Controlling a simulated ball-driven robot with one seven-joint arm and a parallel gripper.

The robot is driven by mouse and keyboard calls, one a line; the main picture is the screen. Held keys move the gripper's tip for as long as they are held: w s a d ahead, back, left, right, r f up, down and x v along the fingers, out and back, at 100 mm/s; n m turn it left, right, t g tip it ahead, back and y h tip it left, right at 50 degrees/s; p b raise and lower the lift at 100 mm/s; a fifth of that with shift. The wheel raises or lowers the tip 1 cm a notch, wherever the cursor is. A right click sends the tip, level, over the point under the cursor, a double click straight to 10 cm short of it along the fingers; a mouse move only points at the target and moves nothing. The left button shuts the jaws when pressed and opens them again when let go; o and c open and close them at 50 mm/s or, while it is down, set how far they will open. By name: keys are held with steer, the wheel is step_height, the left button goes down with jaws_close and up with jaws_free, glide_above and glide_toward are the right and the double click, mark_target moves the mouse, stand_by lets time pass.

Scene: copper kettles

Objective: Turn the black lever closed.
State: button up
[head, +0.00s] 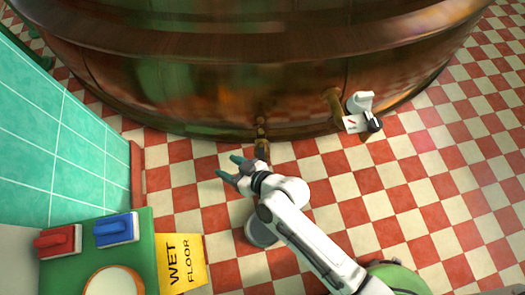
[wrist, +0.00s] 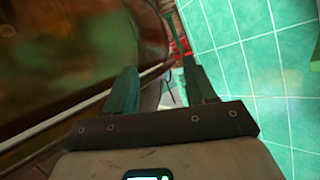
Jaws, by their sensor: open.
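The large copper kettle (head: 260,75) fills the top of the head view. A brass pipe (head: 333,100) at its lower right side ends in a white fitting (head: 359,102) with a small label. A small black part (head: 375,125), which looks like the black lever, sits at the right of this fitting; its exact setting is too small to tell. My gripper (head: 229,166) is open and empty, well to the left of the black part, its fingers pointing left. In the wrist view my gripper (wrist: 160,66) has nothing between its fingers, and the lever does not show.
A small brass tap (head: 261,128) on the kettle is close above my gripper. A teal tiled wall (head: 60,130) stands at left. Checkered floor is clear at right.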

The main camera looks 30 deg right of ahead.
step_height(320, 180, down, 8)
steer(key=w+a+r+m+t+h+b, duration=0.1)
steer(key=w+m+t+b, duration=0.15)
steer(key=b, duration=0.25)
steer(key=m+t+h+b, duration=0.2)
steer(key=m+h+b, duration=0.4)
steer(key=h+b, duration=0.7)
glide_toward(262, 159)
steer(key=shift+g+h, duration=0.25)
steer(key=shift+h, duration=0.15)
steer(key=b+x, duration=0.1)
steer(key=x, duration=0.6)
steer(key=shift+w+r, duration=0.1)
steer(key=shift+w, duration=0.4)
jaws_close()
